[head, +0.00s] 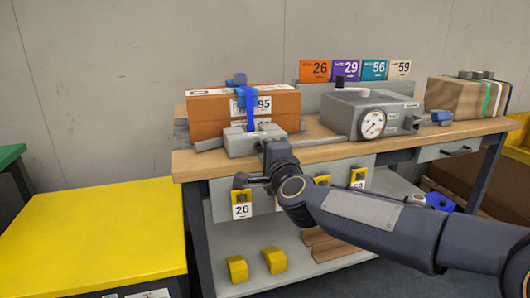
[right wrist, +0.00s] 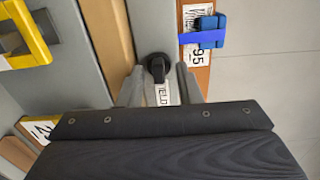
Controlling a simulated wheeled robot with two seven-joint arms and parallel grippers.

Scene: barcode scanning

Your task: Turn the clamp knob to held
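In the right wrist view, the black round clamp knob (right wrist: 157,66) sits on a grey block, with a white label (right wrist: 162,93) just below it that seems to read HELD. The fingers of my right gripper (right wrist: 158,88) are apart, one on each side of the label, close to the knob. I cannot tell whether they touch it. In the head view my right gripper (head: 270,152) is at the front of the grey clamp block (head: 240,141) and hides the knob there. A blue strap (head: 250,112) runs down the front of a brown box (head: 207,118). My left gripper is not in view.
The grey device with a dial (head: 372,123) stands on the wooden bench (head: 325,150), right of the clamp. A cardboard box (head: 455,98) is at the far right. Yellow-holdered tags (head: 242,205) hang under the bench's front edge. A yellow table (head: 95,240) stands at left.

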